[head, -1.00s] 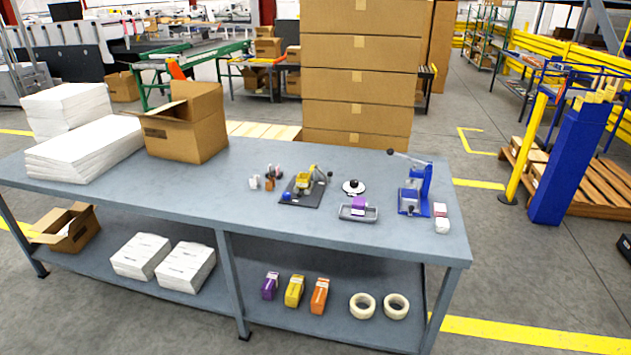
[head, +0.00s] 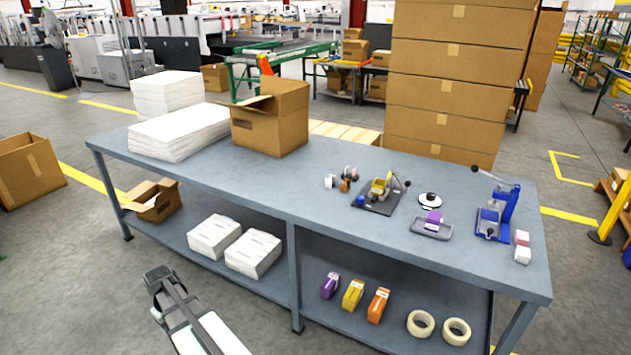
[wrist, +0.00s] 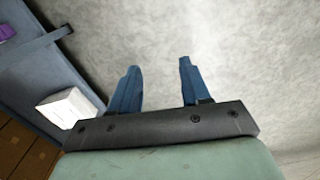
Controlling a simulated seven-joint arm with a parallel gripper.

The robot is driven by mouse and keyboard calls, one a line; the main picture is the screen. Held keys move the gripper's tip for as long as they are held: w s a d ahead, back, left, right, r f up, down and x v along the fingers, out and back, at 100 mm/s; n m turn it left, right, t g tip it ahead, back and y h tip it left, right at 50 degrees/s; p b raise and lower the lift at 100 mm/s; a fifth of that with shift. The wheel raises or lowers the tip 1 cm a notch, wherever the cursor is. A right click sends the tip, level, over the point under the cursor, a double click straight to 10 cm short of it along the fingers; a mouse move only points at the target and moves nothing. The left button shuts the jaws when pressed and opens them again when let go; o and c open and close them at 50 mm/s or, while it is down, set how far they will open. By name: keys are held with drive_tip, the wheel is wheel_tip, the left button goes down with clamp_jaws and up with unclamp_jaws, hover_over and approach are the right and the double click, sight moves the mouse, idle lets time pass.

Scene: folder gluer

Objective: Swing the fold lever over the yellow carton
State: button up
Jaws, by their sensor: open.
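The small yellow carton (head: 379,187) sits in a fixture on a dark base plate (head: 369,204) on the bench top. The fold lever (head: 401,181), with a dark round knob, stands at the right side of that fixture. My gripper (wrist: 160,85) is open and empty in the wrist view, its two blue fingers apart over bare grey floor. In the head view my arm reaches in at the bottom, in front of the bench and well away from the fixture. The fixture is too small to tell the lever's exact angle.
The bench (head: 240,185) carries an open cardboard box (head: 268,125), paper stacks (head: 180,131), a purple item in a grey tray (head: 432,228) and a blue press (head: 497,212). Small bottles (head: 346,178) stand left of the fixture. The bench's front strip is clear.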

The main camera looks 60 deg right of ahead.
drive_tip(key=d+r+m, duration=0.1)
drive_tip(key=d+r, duration=0.3)
drive_tip(key=d, duration=0.8)
drive_tip(key=d+r, duration=0.4)
drive_tip(key=d, duration=0.7)
drive_tip(key=s+d+r+m, duration=0.1)
drive_tip(key=s+d+r, duration=0.2)
drive_tip(key=d, duration=0.5)
drive_tip(key=s+d+r, duration=0.3)
drive_tip(key=d, duration=0.4)
drive_tip(key=s+d+r+m, duration=0.1)
drive_tip(key=s+d+r, duration=0.2)
drive_tip(key=d, duration=0.5)
wheel_tip(320, 180, up, 20)
drive_tip(key=m, duration=0.2)
hover_over(408, 184)
drive_tip(key=d, duration=0.1)
drive_tip(key=shift+w+f, duration=0.15)
drive_tip(key=shift+f, duration=6.75)
drive_tip(key=shift+c, duration=0.3)
clamp_jaws()
